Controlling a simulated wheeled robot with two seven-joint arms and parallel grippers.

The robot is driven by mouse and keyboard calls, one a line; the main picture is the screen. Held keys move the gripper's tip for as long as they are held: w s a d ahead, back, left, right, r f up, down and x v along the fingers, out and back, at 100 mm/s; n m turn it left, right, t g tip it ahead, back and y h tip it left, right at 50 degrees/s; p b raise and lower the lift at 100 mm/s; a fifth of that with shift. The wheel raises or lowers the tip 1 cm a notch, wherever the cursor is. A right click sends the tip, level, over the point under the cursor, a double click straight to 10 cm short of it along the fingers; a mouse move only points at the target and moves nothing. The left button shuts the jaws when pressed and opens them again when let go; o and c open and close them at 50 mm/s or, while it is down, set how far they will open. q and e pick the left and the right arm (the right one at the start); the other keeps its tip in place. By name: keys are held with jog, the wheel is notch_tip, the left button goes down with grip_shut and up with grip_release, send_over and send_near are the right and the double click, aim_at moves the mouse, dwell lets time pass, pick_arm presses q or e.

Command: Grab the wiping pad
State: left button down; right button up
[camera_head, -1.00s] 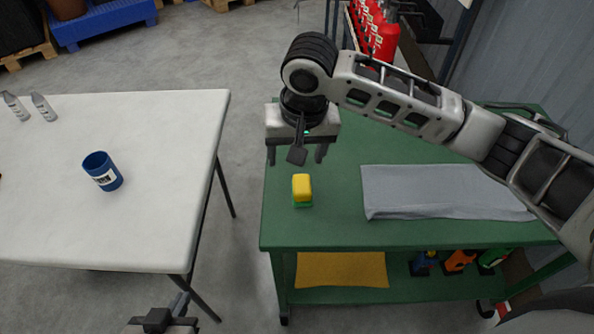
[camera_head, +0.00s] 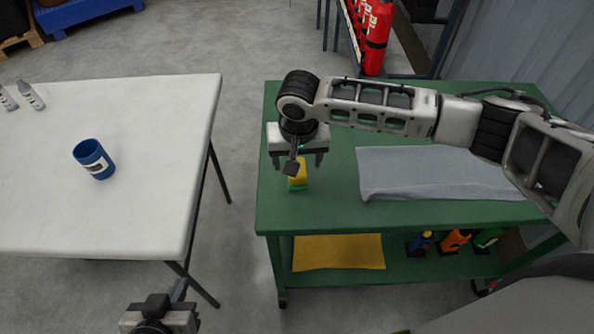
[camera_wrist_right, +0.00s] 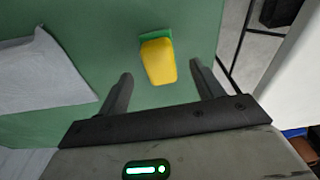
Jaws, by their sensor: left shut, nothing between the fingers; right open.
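The wiping pad (camera_head: 300,172) is a small block, yellow on top and green below. It stands on the green cart top near its left edge. My right gripper (camera_head: 298,162) is open above the pad and partly covers it in the head view. In the right wrist view, the pad (camera_wrist_right: 158,62) shows beyond the two spread fingers (camera_wrist_right: 160,82), roughly centred between them and not held. My left gripper (camera_head: 160,316) is at the bottom edge of the head view, shut and empty, far from the pad.
A grey cloth (camera_head: 430,172) lies on the green cart (camera_head: 340,218) right of the pad. Its lower shelf holds a yellow cloth (camera_head: 338,252) and several bottles. A white table (camera_head: 130,220) with a blue cup (camera_head: 94,159) stands left, across a gap.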

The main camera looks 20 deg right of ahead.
jog(key=f, duration=0.3)
jog(key=shift+w+f, duration=0.15)
jog(key=shift+w, duration=0.1)
jog(key=c, duration=1.1)
jog(key=shift+o, duration=0.2)
